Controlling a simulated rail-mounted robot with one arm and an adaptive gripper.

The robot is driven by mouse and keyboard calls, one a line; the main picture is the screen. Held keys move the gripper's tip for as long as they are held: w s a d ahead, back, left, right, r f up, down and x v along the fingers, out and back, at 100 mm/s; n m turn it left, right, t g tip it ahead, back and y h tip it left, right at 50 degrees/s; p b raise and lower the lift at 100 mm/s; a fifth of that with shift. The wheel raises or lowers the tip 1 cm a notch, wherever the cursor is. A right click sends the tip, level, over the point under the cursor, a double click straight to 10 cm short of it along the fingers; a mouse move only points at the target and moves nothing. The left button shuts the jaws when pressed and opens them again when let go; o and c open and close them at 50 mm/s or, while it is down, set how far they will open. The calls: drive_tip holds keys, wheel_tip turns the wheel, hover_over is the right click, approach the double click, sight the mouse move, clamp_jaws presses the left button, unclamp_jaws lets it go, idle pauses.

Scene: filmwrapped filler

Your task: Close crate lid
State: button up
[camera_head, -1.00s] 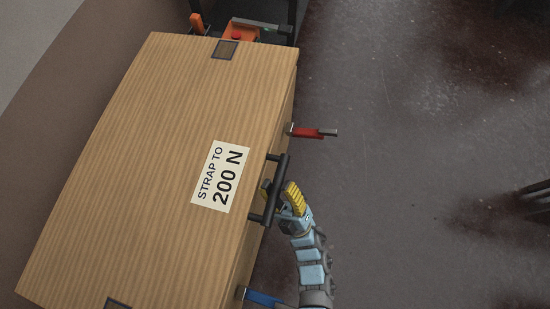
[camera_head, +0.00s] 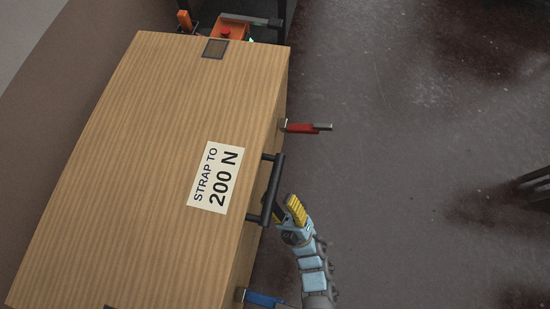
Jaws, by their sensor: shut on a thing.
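The wooden crate lid (camera_head: 150,150) fills the left half of the view, its broad face up with a white "STRAP TO 200 N" label (camera_head: 215,177). It lies over the crate front (camera_head: 262,150); I cannot tell whether a gap is left below it. A black bar handle (camera_head: 273,188) stands out at its right edge. My gripper (camera_head: 287,209), with yellow fingers, is at the lower end of this handle and shut on it. The handle partly hides the left finger, so the contact is not clearly seen.
A red latch lever (camera_head: 308,127) and a blue one (camera_head: 263,299) stick out from the crate's right side. An orange box with a red button (camera_head: 226,31) is behind the crate. The dark floor (camera_head: 420,180) to the right is mostly clear.

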drive_tip(key=a+f+b+v, duration=0.1)
drive_tip(key=b+v, duration=0.5)
drive_tip(key=v, duration=0.6)
drive_tip(key=shift+w+a+f, duration=0.25)
drive_tip(key=shift+a+f, duration=0.15)
drive_tip(key=shift+a, duration=0.3)
idle(0.4)
